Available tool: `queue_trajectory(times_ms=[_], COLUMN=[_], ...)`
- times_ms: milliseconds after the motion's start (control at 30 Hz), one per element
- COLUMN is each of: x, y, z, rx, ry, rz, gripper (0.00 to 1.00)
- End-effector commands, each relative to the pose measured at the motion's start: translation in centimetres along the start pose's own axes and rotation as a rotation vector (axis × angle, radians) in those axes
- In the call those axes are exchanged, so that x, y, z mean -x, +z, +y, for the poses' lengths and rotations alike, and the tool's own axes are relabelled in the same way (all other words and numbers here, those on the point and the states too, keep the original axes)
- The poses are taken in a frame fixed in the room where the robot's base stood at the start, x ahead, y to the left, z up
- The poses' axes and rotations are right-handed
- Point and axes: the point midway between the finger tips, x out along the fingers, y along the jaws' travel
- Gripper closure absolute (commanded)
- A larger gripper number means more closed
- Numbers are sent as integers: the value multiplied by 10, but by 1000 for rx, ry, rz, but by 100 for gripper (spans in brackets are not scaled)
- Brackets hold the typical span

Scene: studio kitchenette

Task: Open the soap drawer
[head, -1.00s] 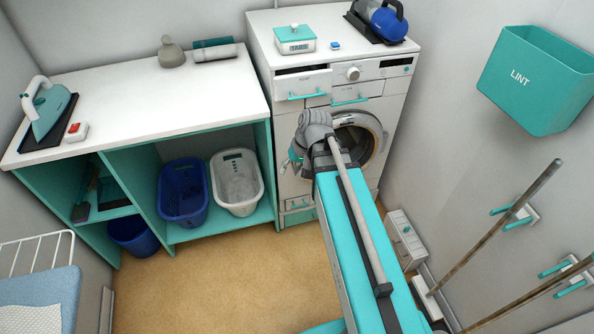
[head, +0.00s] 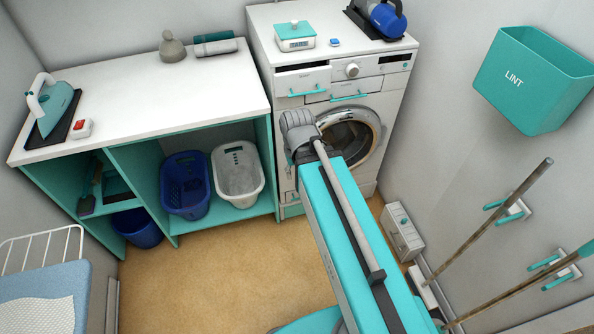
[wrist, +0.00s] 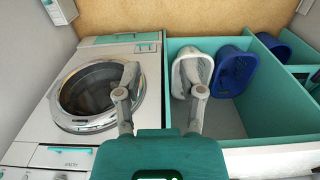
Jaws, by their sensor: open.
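The white washing machine (head: 330,55) stands at the back, beside the counter. The drawer at its upper left, which looks like the soap drawer (head: 303,80), has a teal handle (head: 307,92). Its front stands out, with a dark gap above and behind it. A second teal handle (head: 349,97) is on the panel to its right. My gripper (wrist: 165,85) is open and empty in the wrist view, its fingers wide apart. The washer door shows beyond its left finger. In the head view my wrist is below the drawer, before the washer's front, and hides the fingers.
A teal-and-white scale (head: 294,36) and a blue appliance (head: 384,22) sit on the washer. Under the counter (head: 150,90) are a blue basket (head: 185,185) and a white basket (head: 238,175). A lint bin (head: 530,80) and poles are at right.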

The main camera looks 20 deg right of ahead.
Motion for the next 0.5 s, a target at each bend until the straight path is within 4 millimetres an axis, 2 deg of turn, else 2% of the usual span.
queue_trajectory(times_ms=[267,500], x=[-2,-11], y=[-2,-24], z=[0,3], rx=[-6,-70], ry=[-12,-130], rz=[2,22], gripper=[49,49])
